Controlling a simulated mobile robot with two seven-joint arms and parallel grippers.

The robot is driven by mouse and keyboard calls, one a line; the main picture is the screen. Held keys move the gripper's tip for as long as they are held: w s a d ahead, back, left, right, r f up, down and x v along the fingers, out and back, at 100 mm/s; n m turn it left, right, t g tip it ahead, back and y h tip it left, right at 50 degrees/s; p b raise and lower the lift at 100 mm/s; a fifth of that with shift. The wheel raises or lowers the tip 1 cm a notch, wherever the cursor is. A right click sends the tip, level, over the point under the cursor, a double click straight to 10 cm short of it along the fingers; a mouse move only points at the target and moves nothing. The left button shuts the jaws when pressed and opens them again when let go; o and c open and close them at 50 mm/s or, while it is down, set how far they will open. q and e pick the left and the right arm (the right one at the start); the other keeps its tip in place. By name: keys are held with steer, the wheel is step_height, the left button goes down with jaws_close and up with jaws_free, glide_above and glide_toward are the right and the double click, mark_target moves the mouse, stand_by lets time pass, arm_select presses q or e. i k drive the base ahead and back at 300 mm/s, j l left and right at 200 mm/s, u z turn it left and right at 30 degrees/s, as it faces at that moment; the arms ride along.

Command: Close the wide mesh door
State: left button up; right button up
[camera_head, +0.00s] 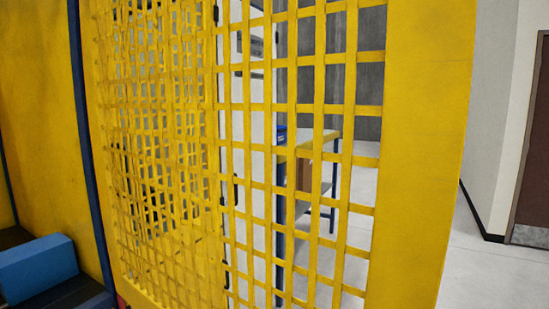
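The wide yellow mesh door (420,150) fills most of the head view. Its solid right border stands upright close in front of me, and its square grid (291,160) runs back to the left. The door stands at an angle, with its left side farther away beside a dark blue post (88,150). Its top and bottom edges are cut off by the picture. Whether it has a handle cannot be seen. Neither of my grippers is in view.
Through the mesh a table (330,195) with dark legs shows on pale floor. A blue box (38,267) lies at the lower left by a yellow panel (35,110). At the right are clear floor (490,275), a white wall (490,110) and a brown door (534,150).

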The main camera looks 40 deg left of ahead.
mark_target(428, 56)
steer(key=i+l+z, duration=0.4)
steer(key=u, duration=0.4)
steer(key=i+l+u, duration=0.1)
steer(key=u, duration=0.25)
steer(key=i+l+u, duration=0.1)
steer(key=u, duration=0.3)
steer(key=l+u, duration=0.1)
steer(key=u, duration=0.25)
steer(key=i+l+u, duration=0.1)
steer(key=u, duration=0.3)
steer(key=i+l+u, duration=0.1)
steer(key=u, duration=0.25)
steer(key=l+u, duration=0.15)
steer(key=u, duration=0.25)
steer(key=i+l+u, duration=0.1)
steer(key=u, duration=0.3)
steer(key=l+u, duration=0.85)
steer(key=i, duration=0.05)
